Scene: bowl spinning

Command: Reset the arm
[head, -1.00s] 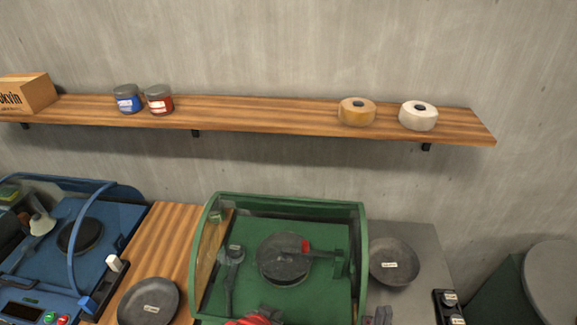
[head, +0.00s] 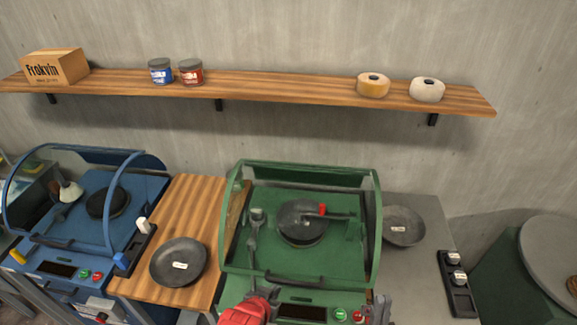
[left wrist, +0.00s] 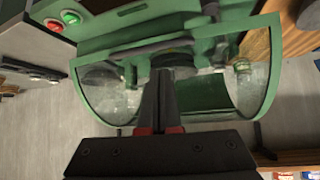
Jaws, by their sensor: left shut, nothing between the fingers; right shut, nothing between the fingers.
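The green machine (head: 262,262) stands in front of me with its clear-sided hood frame raised. Inside, a dark arm (head: 342,217) with a red piece (head: 322,210) reaches from the right over the round dark wheel (head: 295,232). A grey tool-like lever (head: 253,238) lies on the left side of the machine. My left gripper (head: 266,292), red and dark, is at the machine's front edge. In the left wrist view its black fingers (left wrist: 160,80) are shut and empty, pointing toward the machine. My right gripper (head: 383,303) shows only as a grey tip at the machine's front right corner, shut.
A blue machine (head: 60,255) stands at the left. A dark bowl (head: 178,262) rests on the wooden counter, another (head: 403,227) on the grey counter. A black switch box (head: 457,283) is at the right. A wall shelf (head: 290,88) holds a box, jars and rolls.

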